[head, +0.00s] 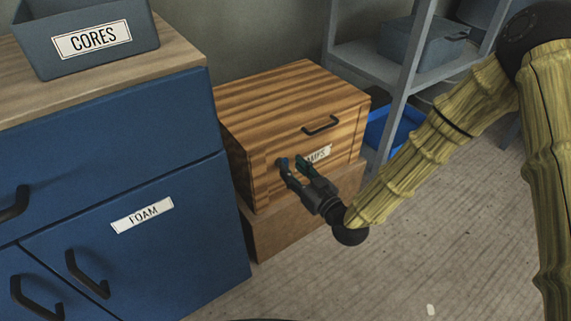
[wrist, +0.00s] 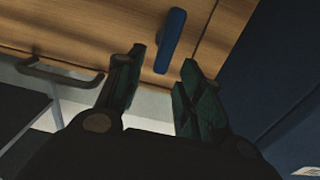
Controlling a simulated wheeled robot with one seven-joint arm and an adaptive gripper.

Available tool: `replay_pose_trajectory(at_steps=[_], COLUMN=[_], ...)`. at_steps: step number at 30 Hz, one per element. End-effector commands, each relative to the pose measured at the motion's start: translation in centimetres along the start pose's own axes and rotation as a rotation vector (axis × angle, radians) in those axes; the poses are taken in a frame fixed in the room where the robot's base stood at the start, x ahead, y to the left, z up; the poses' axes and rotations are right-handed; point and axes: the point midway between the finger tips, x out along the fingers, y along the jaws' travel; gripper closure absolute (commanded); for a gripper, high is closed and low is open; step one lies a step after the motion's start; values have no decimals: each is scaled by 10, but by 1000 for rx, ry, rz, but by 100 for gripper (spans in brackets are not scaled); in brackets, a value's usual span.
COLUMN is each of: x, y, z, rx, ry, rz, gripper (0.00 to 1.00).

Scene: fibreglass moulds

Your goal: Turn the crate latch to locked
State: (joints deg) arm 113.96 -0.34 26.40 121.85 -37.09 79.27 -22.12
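The wooden crate (head: 290,100) has striped boards and a black handle (head: 321,126) on its front. In the wrist view my gripper (wrist: 164,62) is open, with the latch's lower end in the gap between the fingertips. I see no contact. In the head view the latch is mostly hidden by the fingers.
The crate stands on a brown box (head: 290,222). A blue cabinet (head: 190,215) labelled FOAM is close on its left, with a CORES bin (head: 90,50) on top. A grey shelf (head: 392,110) with a blue bin (head: 392,130) is on the right.

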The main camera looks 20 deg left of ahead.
Motion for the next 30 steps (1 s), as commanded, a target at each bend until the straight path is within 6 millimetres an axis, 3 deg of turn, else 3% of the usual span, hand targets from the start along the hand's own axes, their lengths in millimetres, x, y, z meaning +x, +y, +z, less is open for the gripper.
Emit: replay_pose_trajectory(at_steps=[9,21,22,27,30], x=[37,44,44,44,44], y=[0,0,0,0,0], z=[1,0,0,0,0], rx=[1,1,1,1,1], ry=[0,-1,-1,-1,-1], rz=[0,0,0,0,0], gripper=[62,62,64,95,97])
